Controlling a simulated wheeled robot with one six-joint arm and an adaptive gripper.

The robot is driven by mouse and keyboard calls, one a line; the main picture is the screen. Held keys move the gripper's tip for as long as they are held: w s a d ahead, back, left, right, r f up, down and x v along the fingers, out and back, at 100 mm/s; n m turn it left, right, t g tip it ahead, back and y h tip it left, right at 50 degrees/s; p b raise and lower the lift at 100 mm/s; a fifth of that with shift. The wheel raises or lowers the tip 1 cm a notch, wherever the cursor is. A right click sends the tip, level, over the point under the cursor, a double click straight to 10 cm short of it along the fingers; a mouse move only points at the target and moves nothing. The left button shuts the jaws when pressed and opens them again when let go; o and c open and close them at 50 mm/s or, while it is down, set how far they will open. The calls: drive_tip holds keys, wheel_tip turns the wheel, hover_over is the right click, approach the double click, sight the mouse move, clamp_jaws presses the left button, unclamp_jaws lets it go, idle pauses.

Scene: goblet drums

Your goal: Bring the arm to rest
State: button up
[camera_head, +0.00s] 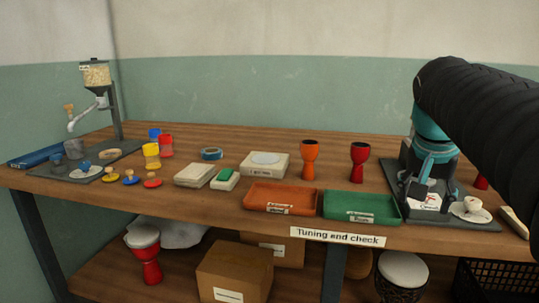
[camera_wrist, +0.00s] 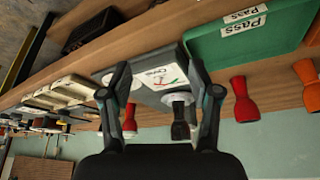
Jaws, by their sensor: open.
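My gripper (camera_head: 430,190) is at the right of the table, pointing down over a dark grey plate (camera_head: 470,222). In the wrist view my gripper (camera_wrist: 157,78) has its two fingers spread apart with nothing held between them. A white card (camera_wrist: 158,76) with print lies on the plate below the fingers; it also shows in the head view (camera_head: 427,203). A dark goblet drum (camera_wrist: 180,125) shows between the fingers, beyond the card. My black sleeved arm hides part of the table's right end.
A green tray (camera_head: 362,216) and an orange tray (camera_head: 280,210) lie left of my gripper. A red goblet drum (camera_head: 359,162) and an orange one (camera_head: 310,159) stand behind them. A dispenser (camera_head: 96,75) stands far left.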

drive_tip(key=s+a+f+n+t+y, duration=0.1)
drive_tip(key=s+a+f+n, duration=0.3)
drive_tip(key=f, duration=0.5)
drive_tip(key=s+a+f+n+t+y, duration=0.1)
drive_tip(key=s+a+f+n, duration=0.2)
drive_tip(key=s+a+f, duration=0.6)
drive_tip(key=shift+s+a+f+n+y, duration=0.25)
drive_tip(key=shift+s+n+y, duration=0.15)
drive_tip(key=shift+s, duration=0.3)
